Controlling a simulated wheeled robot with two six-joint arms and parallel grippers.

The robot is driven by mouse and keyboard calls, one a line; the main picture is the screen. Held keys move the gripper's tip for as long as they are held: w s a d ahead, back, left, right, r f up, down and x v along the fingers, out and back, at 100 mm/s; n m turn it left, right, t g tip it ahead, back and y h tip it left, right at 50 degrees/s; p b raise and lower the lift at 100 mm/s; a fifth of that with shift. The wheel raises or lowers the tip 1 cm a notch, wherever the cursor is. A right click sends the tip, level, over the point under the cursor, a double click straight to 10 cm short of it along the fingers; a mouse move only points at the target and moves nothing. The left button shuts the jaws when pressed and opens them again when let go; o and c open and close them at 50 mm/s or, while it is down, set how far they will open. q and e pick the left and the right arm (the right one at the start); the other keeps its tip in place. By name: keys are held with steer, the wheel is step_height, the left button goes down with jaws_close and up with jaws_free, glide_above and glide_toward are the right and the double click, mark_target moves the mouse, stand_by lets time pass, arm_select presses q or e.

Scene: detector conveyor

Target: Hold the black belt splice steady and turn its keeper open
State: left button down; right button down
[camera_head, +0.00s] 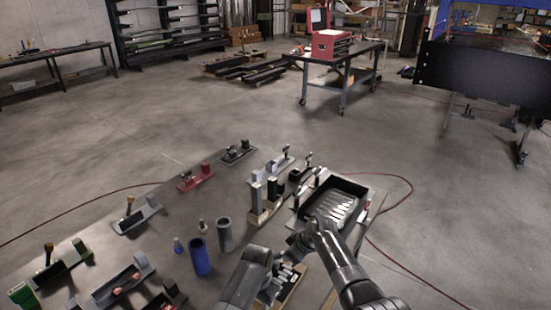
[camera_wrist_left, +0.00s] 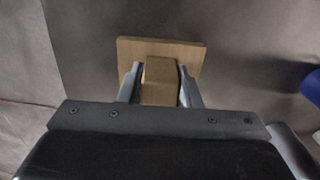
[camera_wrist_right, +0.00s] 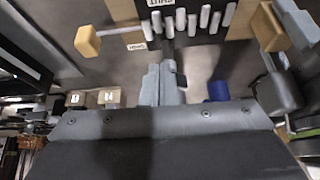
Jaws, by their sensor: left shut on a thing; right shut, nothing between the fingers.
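My left gripper (camera_wrist_left: 160,85) is shut on a tan wooden block (camera_wrist_left: 160,72) that stands on a flat wooden plate (camera_wrist_left: 190,50). In the head view the left arm's hand (camera_head: 262,268) is low in the middle, beside a small board with pale pegs (camera_head: 288,279). My right gripper (camera_wrist_right: 167,60) is shut and empty, with its tips near the row of pale pegs (camera_wrist_right: 190,22). A tan knob (camera_wrist_right: 88,41) on a short rod lies left of those tips, apart from them. I cannot tell for certain which part is the black splice or its keeper.
A black tray (camera_head: 345,190) stands beyond the right arm. Blue (camera_head: 200,256) and grey (camera_head: 225,236) cylinders stand left of the left hand. Several fixtures, one red (camera_head: 196,178), spread to the left. Open floor lies beyond.

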steer(key=shift+d, duration=0.15)
steer(key=shift+s+d, duration=0.15)
steer(key=shift+d, duration=0.1)
step_height(320, 180, up, 6)
stand_by(0.6)
steer(key=shift+s+a+f, duration=0.2)
steer(key=shift+s+f, duration=0.2)
steer(key=shift+f, duration=0.6)
steer(key=shift+s+a+f, duration=0.25)
steer(key=shift+s+f, duration=0.1)
steer(key=shift+f, duration=0.65)
steer(key=shift+s+a+f, duration=0.2)
steer(key=shift+s+f, duration=0.2)
steer(key=shift+f, duration=0.6)
steer(key=shift+w+a, duration=0.35)
steer(key=shift+w, duration=0.15)
